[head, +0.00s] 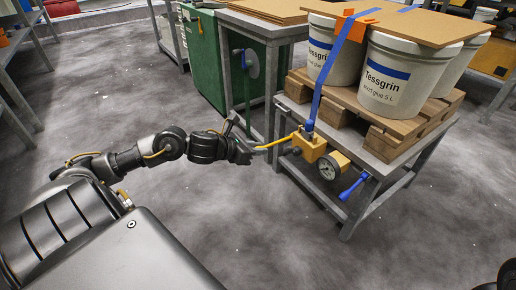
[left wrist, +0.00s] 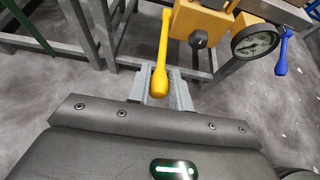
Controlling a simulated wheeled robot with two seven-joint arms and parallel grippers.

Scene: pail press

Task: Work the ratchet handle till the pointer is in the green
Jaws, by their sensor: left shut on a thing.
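The yellow ratchet handle (head: 275,143) sticks out to the left from a yellow ratchet box (head: 309,147) at the table's edge. My left gripper (head: 247,147) is shut on the handle's outer end. In the left wrist view the handle (left wrist: 161,52) runs down between the two grey fingers (left wrist: 160,90). The round gauge (head: 328,167) sits beside the box and also shows in the left wrist view (left wrist: 254,42). Its dial is pale, but the pointer's place against any green is too small to tell. My right gripper is not in view.
White glue pails (head: 386,80) stand on a wooden pallet (head: 365,106) under a board (head: 410,22), with a blue strap (head: 333,62) over them. A blue handle (head: 353,186) hangs right of the gauge. A green cabinet (head: 204,62) stands behind. The floor in front is clear.

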